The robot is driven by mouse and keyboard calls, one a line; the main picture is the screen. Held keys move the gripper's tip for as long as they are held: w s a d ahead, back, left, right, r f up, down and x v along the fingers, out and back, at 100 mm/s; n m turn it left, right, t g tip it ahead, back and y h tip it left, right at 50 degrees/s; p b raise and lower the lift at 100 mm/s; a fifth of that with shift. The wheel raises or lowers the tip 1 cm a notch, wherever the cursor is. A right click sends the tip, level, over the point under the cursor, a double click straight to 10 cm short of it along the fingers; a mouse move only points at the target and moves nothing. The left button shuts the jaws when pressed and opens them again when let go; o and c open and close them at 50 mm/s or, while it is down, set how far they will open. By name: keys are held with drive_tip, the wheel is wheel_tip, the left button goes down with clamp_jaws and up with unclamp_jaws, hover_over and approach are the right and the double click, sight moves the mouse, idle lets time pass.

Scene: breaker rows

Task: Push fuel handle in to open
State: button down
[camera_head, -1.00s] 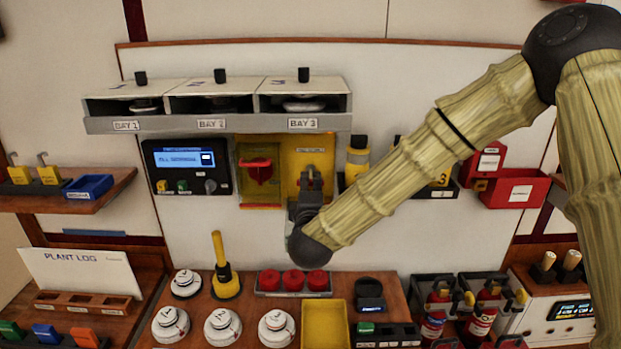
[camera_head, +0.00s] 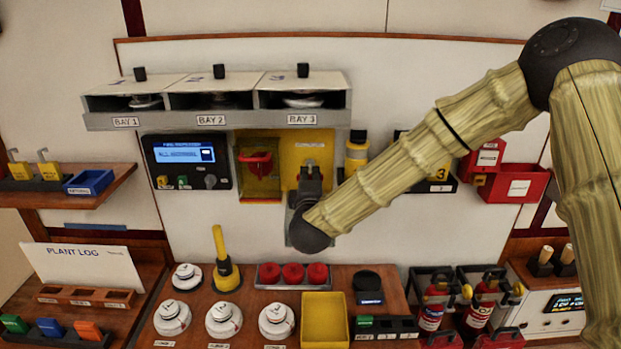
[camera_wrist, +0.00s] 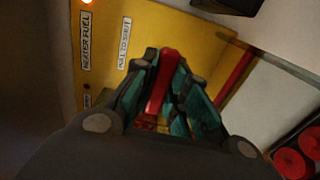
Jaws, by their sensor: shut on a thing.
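The yellow fuel panel (camera_head: 318,150) is on the wall under Bay 3. In the wrist view the panel (camera_wrist: 185,30) carries labels reading "HEATER FUEL" and "PULL TO SHUT". The red fuel handle (camera_wrist: 163,82) stands between the teal fingers of my gripper (camera_wrist: 165,85), which are shut on it. In the head view my gripper (camera_head: 310,180) is in front of the lower part of the panel and hides the handle. How far the handle stands out from the panel cannot be told.
A yellow box with a red switch (camera_head: 258,165) is just left of the panel. A yellow-and-black cylinder (camera_head: 357,150) is to the right. The bay shelf (camera_head: 215,121) overhangs above. Red knobs (camera_head: 293,273) and a yellow tray (camera_head: 324,320) are on the bench below.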

drive_tip(key=shift+w+a+f+b, duration=0.25)
drive_tip(key=shift+f+b, duration=0.15)
drive_tip(key=shift+f, duration=0.1)
drive_tip(key=shift+w+f+y+b, duration=0.3)
drive_tip(key=shift+w+f+b, duration=0.05)
drive_tip(key=shift+w, duration=0.1)
drive_tip(key=shift+w+r+b, duration=0.3)
drive_tip(key=shift+w+b, duration=0.1)
drive_tip(key=shift+w, duration=0.55)
drive_tip(key=shift+w+d+r, duration=0.15)
drive_tip(key=shift+w, duration=0.1)
